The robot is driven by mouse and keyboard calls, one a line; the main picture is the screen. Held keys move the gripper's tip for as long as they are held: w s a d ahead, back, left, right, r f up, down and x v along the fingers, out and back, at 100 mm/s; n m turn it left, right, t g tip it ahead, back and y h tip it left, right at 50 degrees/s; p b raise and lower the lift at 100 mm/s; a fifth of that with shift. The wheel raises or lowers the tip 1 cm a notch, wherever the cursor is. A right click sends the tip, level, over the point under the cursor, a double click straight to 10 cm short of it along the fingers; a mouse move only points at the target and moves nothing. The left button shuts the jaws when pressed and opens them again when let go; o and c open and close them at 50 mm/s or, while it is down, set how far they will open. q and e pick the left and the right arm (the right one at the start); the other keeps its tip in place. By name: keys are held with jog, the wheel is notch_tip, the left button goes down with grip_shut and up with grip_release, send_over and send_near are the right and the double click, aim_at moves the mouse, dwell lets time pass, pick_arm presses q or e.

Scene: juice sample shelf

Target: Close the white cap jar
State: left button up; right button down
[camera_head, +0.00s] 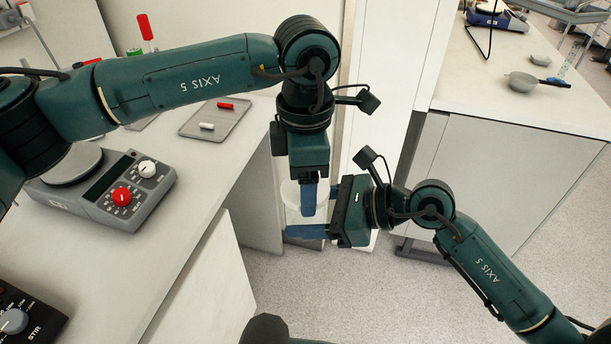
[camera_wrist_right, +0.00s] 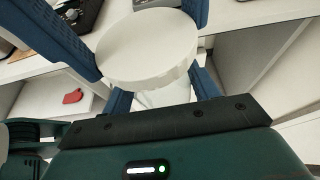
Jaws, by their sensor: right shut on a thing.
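The white jar (camera_head: 291,212) is upright in the head view, partly hidden behind blue fingers. My right gripper (camera_head: 306,231) comes in from the right and is shut on the jar body (camera_wrist_right: 162,97). The round white cap (camera_wrist_right: 148,46) shows large in the right wrist view, over the jar body. I cannot tell whether it is seated. My left gripper (camera_head: 308,198) points down from above the jar. Its blue fingers lie on both sides of the cap in the right wrist view; I cannot tell whether they press on it.
On the left bench stand a hotplate (camera_head: 115,200) with red and white knobs, a black stirrer (camera_head: 20,318), and a grey tray (camera_head: 215,117) with small red and white pieces. Open floor lies between the benches.

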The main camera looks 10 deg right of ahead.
pick_arm(q)
jog(key=m, duration=0.6)
jog(key=shift+m, duration=0.4)
jog(key=m, duration=0.6)
jog(key=shift+m, duration=0.3)
jog(key=o, duration=1.1)
jog(key=shift+o, duration=0.2)
notch_tip(320, 180, up, 12)
